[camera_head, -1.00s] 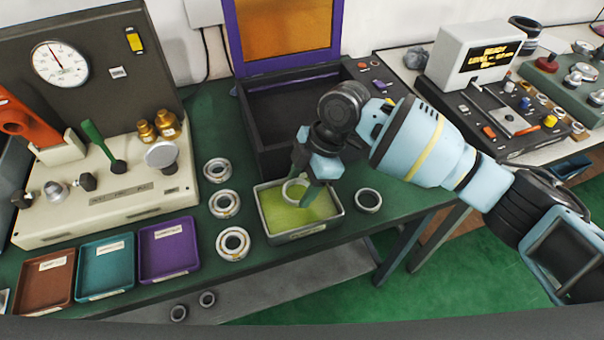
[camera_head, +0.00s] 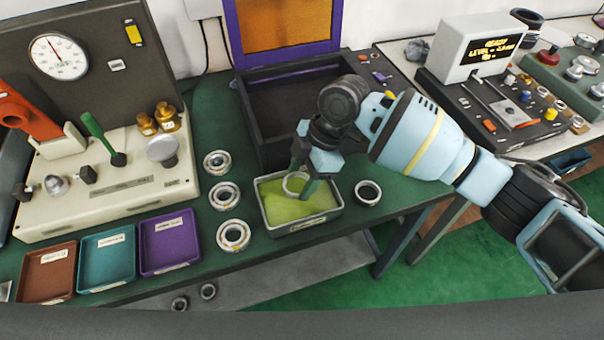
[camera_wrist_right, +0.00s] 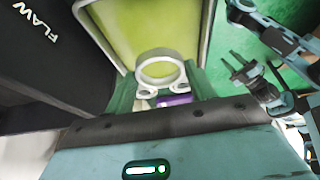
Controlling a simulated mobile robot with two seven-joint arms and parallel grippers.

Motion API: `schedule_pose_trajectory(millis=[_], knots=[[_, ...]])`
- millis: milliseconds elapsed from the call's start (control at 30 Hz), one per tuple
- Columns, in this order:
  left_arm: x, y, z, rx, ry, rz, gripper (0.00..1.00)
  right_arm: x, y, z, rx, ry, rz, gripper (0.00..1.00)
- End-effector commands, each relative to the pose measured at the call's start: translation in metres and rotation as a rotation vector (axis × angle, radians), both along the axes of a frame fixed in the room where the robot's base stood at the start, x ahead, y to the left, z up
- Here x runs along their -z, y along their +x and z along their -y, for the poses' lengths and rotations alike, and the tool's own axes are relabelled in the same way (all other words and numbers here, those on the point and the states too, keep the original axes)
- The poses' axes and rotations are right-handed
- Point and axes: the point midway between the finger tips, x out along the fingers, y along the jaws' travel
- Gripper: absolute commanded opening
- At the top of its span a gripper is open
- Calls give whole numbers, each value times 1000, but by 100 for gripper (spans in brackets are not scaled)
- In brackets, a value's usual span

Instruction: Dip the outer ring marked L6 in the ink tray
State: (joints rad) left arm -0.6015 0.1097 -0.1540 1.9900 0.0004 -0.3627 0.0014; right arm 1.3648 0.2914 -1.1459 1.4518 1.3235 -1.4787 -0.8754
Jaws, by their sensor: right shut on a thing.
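My right gripper (camera_head: 304,182) is shut on a pale metal ring (camera_head: 295,184), which it holds upright within the outline of the ink tray. The ring also shows in the right wrist view (camera_wrist_right: 160,67), between the green fingertips. No marking on it is readable. The ink tray (camera_head: 290,231) is a grey rectangular tray with yellow-green ink, near the table's front edge; in the wrist view its ink (camera_wrist_right: 137,28) lies behind the ring. I cannot tell whether the ring's lower edge touches the ink. My left gripper does not show in the head view.
Several loose rings stand left of the ink tray, the nearest one (camera_head: 233,235) close by. A black box (camera_head: 262,133) stands behind. Brown, teal and purple trays (camera_head: 170,239) lie front left.

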Motion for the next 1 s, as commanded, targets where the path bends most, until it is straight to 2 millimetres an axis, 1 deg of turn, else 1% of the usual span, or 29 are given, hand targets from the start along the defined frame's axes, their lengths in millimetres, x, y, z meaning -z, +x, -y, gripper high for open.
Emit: schedule_pose_trajectory(millis=[1000], knots=[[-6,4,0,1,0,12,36,0,0,-1,-1,1,0,30]])
